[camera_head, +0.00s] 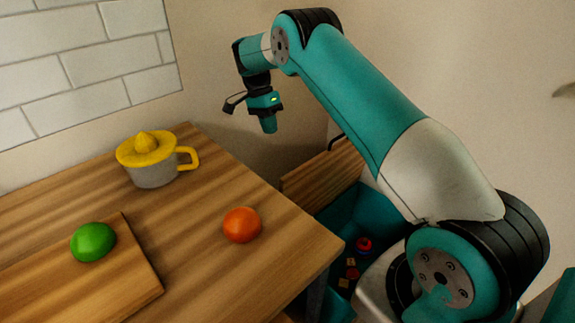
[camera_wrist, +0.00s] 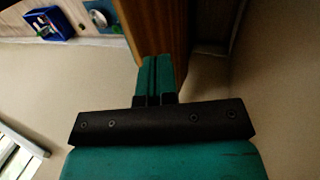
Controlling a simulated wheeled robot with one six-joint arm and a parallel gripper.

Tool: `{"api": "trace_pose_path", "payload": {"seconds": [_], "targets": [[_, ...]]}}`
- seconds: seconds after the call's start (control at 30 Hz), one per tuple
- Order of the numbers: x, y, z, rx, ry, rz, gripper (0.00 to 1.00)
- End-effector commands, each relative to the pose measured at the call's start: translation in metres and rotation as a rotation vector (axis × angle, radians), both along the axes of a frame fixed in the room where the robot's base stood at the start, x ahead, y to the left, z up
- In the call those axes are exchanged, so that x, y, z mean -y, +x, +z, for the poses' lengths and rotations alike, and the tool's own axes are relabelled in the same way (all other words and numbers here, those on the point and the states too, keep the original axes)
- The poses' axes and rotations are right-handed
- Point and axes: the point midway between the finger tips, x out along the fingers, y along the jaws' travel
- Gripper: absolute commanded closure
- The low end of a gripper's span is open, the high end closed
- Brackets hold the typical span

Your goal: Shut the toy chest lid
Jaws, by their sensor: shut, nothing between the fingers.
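The toy chest (camera_head: 340,213) is a teal box on the floor beyond the table's right edge, partly hidden by the table and my arm. Its wooden lid (camera_head: 322,174) appears raised at the back, so the chest is open. Small red and yellow toys (camera_head: 352,268) show inside. My gripper (camera_head: 269,125) hangs above and to the left of the lid in the head view, apart from it. In the wrist view my gripper's teal fingers (camera_wrist: 157,80) are shut together with nothing between them. A brown wooden panel (camera_wrist: 165,30), perhaps the lid, shows beyond the fingertips.
A wooden table (camera_head: 190,220) fills the left, carrying a yellow-topped juicer (camera_head: 152,172), an orange (camera_head: 241,225) and a green fruit (camera_head: 93,242) on a board (camera_head: 90,280). Walls stand behind my arm. The wrist view shows a blue crate (camera_wrist: 48,22) at upper left.

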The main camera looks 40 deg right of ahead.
Motion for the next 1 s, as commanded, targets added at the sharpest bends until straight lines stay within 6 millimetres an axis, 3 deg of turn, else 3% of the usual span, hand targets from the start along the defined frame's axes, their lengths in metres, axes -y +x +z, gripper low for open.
{"api": "trace_pose_path", "payload": {"seconds": [0.27,0.6,0.8,1.0], "targets": [[0.005,-0.009,-0.035,-0.007,-0.006,-0.029,1.00],[0.008,-0.033,-0.103,-0.006,-0.005,-0.027,1.00],[0.011,-0.058,-0.101,-0.004,-0.005,-0.026,1.00],[0.013,-0.069,-0.103,-0.002,-0.006,-0.025,1.00]]}}
